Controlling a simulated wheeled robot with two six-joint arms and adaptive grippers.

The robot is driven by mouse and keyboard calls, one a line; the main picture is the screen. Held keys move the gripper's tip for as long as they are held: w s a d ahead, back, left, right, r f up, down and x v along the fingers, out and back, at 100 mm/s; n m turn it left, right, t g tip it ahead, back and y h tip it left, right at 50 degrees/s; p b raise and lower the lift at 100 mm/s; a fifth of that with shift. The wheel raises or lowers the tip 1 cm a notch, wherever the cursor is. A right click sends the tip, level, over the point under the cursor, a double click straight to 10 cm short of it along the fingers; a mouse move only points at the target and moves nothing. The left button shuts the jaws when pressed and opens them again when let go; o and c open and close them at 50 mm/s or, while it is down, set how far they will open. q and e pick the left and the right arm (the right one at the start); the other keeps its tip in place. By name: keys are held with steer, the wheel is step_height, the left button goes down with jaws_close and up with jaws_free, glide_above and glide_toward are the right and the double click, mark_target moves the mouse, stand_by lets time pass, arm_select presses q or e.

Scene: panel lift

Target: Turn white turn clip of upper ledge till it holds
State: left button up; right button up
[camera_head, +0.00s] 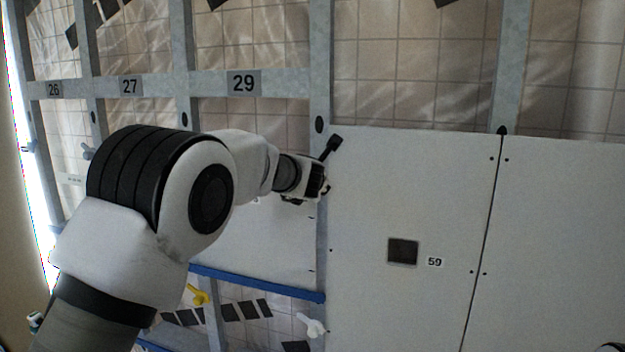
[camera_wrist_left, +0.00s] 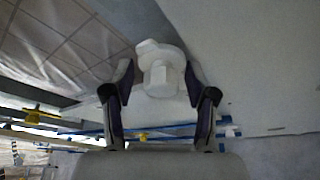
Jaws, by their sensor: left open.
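A white turn clip (camera_wrist_left: 158,75) with a round base and a stubby handle shows in the left wrist view, in front of a pale panel. My left gripper (camera_head: 323,183) is open, with one dark finger on each side of the clip; I cannot tell whether either finger touches it. In the head view, my left gripper is at the upright beam beside the large white panel, and the clip is hidden behind it.
A large white panel (camera_head: 400,180) marked 59 fills the right. A blue ledge (camera_head: 258,284) runs below a smaller panel (camera_head: 255,240). Below it are a yellow clip (camera_head: 198,296) and another white clip (camera_head: 312,326). Grey beams (camera_head: 160,86) form the frame.

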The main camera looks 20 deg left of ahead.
arm_select(q)
steer(key=v, duration=1.2)
steer(key=shift+a, duration=0.1)
steer(key=shift+f, duration=0.1)
